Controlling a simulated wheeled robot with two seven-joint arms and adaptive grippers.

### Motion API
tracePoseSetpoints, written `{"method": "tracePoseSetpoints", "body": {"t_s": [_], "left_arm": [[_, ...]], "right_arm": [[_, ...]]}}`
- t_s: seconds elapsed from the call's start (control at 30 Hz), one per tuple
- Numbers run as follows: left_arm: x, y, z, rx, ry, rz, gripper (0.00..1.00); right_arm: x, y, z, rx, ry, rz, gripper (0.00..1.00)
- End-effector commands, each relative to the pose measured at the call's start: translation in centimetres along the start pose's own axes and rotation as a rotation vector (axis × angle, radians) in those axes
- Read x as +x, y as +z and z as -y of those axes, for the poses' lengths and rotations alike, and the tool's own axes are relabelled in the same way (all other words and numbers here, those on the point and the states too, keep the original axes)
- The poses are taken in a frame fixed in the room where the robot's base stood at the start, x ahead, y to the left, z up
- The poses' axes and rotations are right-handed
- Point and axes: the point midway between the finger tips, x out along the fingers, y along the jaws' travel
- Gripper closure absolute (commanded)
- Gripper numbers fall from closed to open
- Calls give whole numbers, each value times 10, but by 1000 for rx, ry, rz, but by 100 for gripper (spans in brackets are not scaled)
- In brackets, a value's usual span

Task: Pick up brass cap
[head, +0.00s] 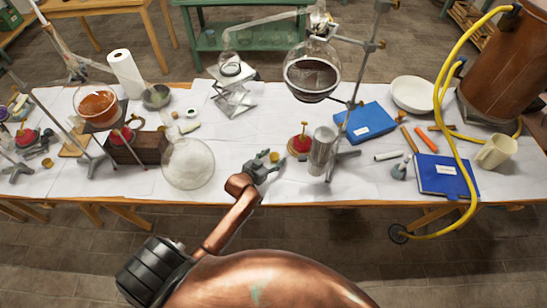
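A small brass-coloured cap (274,157) is on the white-covered table near its front middle. My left gripper (269,167) is low over the table edge, its fingers close beside the cap on the near side. The fingers are small and dark here, so I cannot tell whether they are open or touch the cap. Another small brass-coloured piece (47,162) lies at the far left of the table. My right gripper is not in view.
Close to the cap stand a red-based piece (301,145) and a metal cylinder (321,150). A stand holds a dark-filled flask (312,75) above. A yellow hose (440,95) loops at the right.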

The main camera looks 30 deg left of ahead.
Motion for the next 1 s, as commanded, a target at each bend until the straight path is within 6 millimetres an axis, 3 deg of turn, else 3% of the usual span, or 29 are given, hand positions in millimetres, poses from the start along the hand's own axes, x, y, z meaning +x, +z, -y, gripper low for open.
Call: {"method": "tracePoseSetpoints", "body": {"t_s": [0.6,1.0], "left_arm": [[-1,0,1,0,-1,0,89],[-3,-8,0,1,0,-2,90]], "right_arm": [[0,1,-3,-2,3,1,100],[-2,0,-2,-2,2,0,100]]}}
